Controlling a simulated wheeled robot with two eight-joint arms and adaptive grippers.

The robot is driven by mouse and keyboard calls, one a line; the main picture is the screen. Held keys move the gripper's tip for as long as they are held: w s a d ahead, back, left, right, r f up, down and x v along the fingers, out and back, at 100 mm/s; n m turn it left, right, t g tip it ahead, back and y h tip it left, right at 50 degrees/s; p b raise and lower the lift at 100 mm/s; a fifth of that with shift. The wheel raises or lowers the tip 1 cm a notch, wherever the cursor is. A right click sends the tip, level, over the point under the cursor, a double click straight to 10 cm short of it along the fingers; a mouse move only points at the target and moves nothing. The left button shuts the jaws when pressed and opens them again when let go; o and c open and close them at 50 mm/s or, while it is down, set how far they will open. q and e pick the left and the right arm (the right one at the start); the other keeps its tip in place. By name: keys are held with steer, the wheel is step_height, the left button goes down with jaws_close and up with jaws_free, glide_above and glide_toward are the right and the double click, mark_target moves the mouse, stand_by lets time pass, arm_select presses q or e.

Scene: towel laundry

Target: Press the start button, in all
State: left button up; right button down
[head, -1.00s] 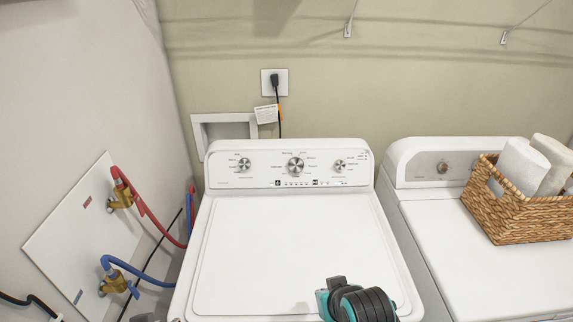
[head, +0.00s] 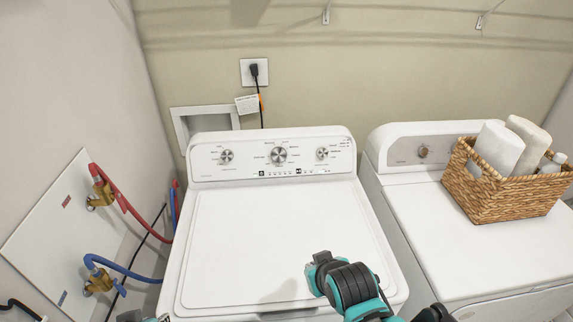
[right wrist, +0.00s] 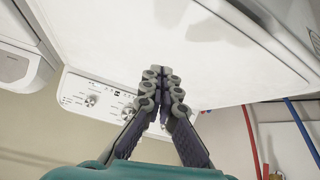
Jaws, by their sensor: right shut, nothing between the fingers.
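The white washer (head: 250,255) stands in the middle of the head view. Its control panel (head: 210,172) has several knobs, and small buttons and dark marks (head: 298,171) along the lower edge. The labels are too small to read, so I cannot tell which is the start button. My right arm is over the right front of the lid in the head view, its fingers hard to make out there. In the right wrist view, my right gripper (right wrist: 162,75) is shut and empty, in front of the lid, with the panel (right wrist: 78,98) below left. My left gripper does not show clearly.
A second white machine (head: 490,245) stands at right with a wicker basket (head: 500,195) of rolled towels (head: 498,147). Red (head: 130,208) and blue (head: 125,268) hoses run from the left wall. The washer lid is otherwise clear.

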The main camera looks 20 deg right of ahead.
steer(key=w+d+r+n+t+h+b, duration=0.1)
steer(key=w+d+r+n+t, duration=0.35)
steer(key=w, duration=0.45)
steer(key=w+d+r+n+t+h, duration=0.15)
steer(key=w+d+r+n, duration=0.25)
steer(key=w+r+n, duration=0.4)
steer(key=w+d+r+n+t+h+b, duration=0.1)
steer(key=w+d+r+n+t, duration=0.35)
steer(key=w, duration=0.55)
steer(key=w+a+f+n+t+y, duration=0.1)
steer(key=w+f+n+y, duration=0.55)
steer(key=n, duration=0.75)
steer(key=f+n+g+y, duration=0.1)
steer(key=f+n+y, duration=0.1)
steer(key=f+n, duration=0.2)
steer(key=f+n+g+y, duration=0.1)
steer(key=f+n+y, duration=0.1)
steer(key=f+n, duration=0.2)
steer(key=w+a+f+n+g+y+b, duration=0.1)
steer(key=f+n+g+y, duration=0.1)
steer(key=f+n, duration=0.2)
steer(key=shift+f, duration=0.8)
steer(key=shift+s+f, duration=0.1)
steer(key=shift+f, duration=0.1)
